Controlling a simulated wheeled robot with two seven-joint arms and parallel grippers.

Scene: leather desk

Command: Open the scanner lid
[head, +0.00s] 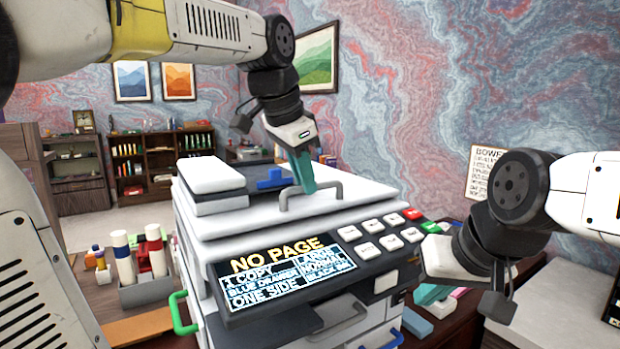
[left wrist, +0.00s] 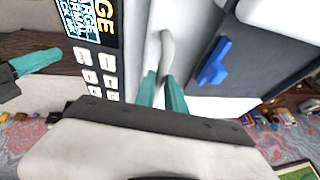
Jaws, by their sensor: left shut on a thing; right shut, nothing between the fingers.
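The scanner lid (head: 225,219) is a white slab on top of the copier and looks down, lying about flat. A grey bar handle (head: 325,187) stands at its front edge; it also shows in the left wrist view (left wrist: 167,48). My left gripper (head: 303,178) comes down from above with its teal fingers shut on this handle. Those fingers (left wrist: 163,88) sit around the handle's near end in the left wrist view. My right gripper (head: 430,294) is shut and empty, low at the right of the control panel, partly hidden by its own wrist.
The control panel (head: 385,262) has white, red and green buttons and a screen (head: 290,268) reading "NO PAGE". A document feeder (head: 212,177) and a blue part (head: 271,180) sit on the lid. A marker holder (head: 145,290) stands at the left. Drawers with coloured handles lie below.

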